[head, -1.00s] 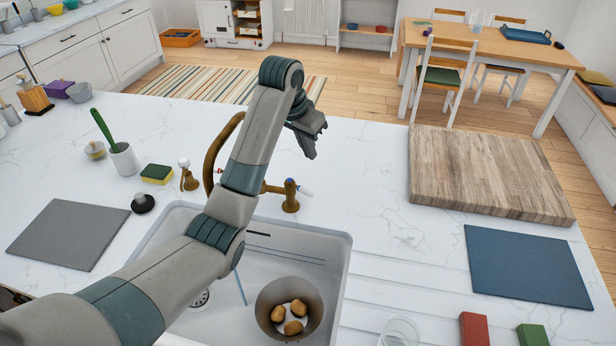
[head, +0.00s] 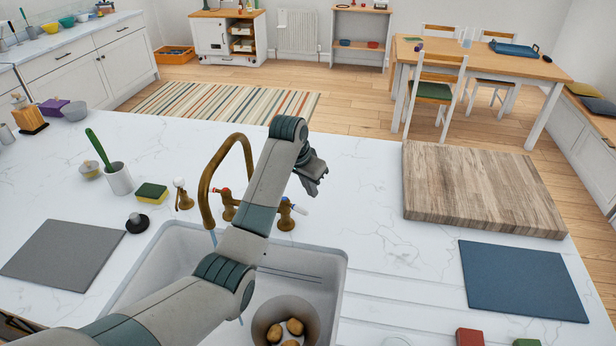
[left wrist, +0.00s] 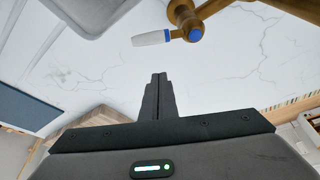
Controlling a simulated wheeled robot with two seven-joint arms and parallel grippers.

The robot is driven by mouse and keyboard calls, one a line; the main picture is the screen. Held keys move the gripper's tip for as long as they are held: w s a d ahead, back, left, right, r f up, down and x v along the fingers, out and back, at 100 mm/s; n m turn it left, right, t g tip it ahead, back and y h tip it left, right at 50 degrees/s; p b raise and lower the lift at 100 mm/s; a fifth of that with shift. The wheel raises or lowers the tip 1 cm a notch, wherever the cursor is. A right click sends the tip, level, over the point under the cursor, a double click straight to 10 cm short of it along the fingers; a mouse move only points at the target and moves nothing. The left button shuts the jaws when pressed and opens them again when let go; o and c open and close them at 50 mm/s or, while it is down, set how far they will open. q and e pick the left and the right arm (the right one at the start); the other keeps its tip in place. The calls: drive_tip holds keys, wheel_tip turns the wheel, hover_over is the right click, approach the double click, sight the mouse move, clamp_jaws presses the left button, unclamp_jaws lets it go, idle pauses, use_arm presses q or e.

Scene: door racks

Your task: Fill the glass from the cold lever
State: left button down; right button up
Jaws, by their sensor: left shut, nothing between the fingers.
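The cold lever (head: 287,212) has a brass body, blue cap and white handle pointing right; it also shows in the left wrist view (left wrist: 152,38). My left gripper (head: 316,188) is shut and empty, beyond and right of that lever and apart from it. Its closed fingers (left wrist: 157,92) point toward the tap in the wrist view. The brass spout (head: 205,190) arches over the sink. A thin bluish stream (head: 213,238) runs from it, partly hidden by my arm. Only the rim of a glass (head: 397,342) shows at the bottom edge. My right gripper is out of view.
The white sink (head: 335,275) holds a pot (head: 265,322) with potatoes. The red-marked hot lever (head: 228,205) stands left of the cold one. A wooden board (head: 480,190) and blue mat (head: 522,280) lie right. The counter between tap and board is clear.

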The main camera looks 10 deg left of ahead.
sight(293, 207)
use_arm(q)
drive_tip(key=s+p, duration=0.1)
drive_tip(key=s+a, duration=0.1)
drive_tip(key=s+f+p, duration=0.1)
drive_tip(key=shift+s+a+p, duration=0.2)
drive_tip(key=shift+a+p, duration=0.1)
drive_tip(key=shift+p, duration=0.05)
drive_tip(key=shift+w, duration=0.1)
